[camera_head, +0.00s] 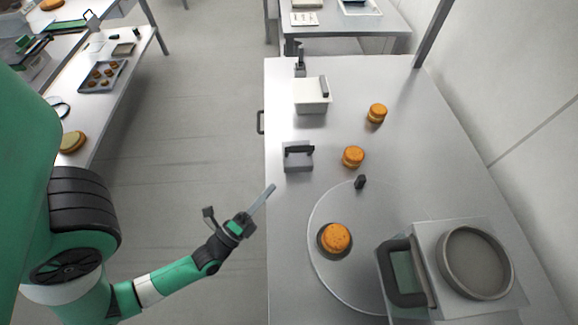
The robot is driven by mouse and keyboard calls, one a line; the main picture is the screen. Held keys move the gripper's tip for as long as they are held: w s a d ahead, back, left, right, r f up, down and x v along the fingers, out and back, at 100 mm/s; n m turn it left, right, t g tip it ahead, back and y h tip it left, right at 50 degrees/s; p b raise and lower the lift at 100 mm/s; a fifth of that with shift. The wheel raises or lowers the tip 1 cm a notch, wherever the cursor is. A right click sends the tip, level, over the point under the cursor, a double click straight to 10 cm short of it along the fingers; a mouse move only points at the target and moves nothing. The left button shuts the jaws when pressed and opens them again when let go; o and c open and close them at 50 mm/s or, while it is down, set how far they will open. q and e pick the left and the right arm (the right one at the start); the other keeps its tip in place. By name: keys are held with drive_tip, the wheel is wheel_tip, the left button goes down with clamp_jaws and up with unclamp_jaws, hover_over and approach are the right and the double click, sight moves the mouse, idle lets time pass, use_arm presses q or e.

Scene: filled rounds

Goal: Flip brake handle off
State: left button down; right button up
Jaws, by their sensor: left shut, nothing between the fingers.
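A small dark upright handle (361,182) stands at the back rim of the round clear disc (325,205) on the metal table. It looks like the brake handle, but it is too small to tell which way it is flipped. My left gripper (264,198) is shut and empty. Its thin grey fingers point up and right, near the table's left edge. It is well to the left of the handle and apart from it. My right gripper is not in view.
A filled round (336,237) sits on the disc; two more stand behind it. Grey boxes with dark handles (298,160) (312,97) line the table's left side. A machine with a black handle and round ring (475,262) overlaps the disc's right side.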

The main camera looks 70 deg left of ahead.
sight(299, 151)
use_arm(q)
drive_tip(key=x, duration=1)
drive_tip(key=shift+r, duration=0.1)
